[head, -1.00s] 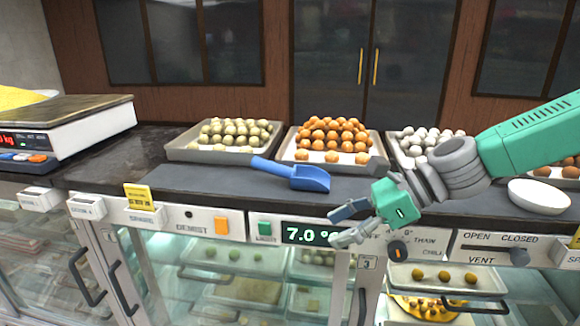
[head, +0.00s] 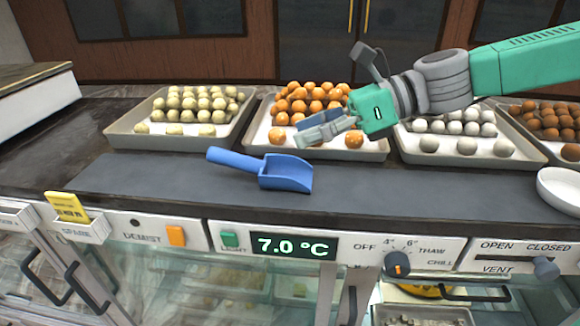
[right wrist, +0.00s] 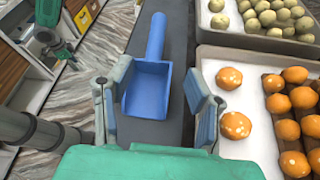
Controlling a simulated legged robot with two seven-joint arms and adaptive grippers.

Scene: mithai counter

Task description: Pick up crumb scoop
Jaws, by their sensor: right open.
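The blue crumb scoop (head: 284,174) lies on the dark counter in front of the trays. In the head view its handle points left and its wide pan faces right. My right gripper (head: 328,96) is open and empty, above and to the right of the scoop, over the front of the orange-sweet tray. In the right wrist view the scoop (right wrist: 150,92) shows between the two spread fingers of the right gripper (right wrist: 157,88), its handle pointing away; it is not held. My left arm shows partly at the top left of the right wrist view; its finger state is unclear.
Trays of pale green (head: 118,137), orange (head: 372,149) and white sweets stand behind the scoop. A white bowl (head: 560,191) is at the right edge, a scale (head: 30,95) at the left. Below the counter edge runs a control panel with a display (head: 293,246). Counter left of the scoop is clear.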

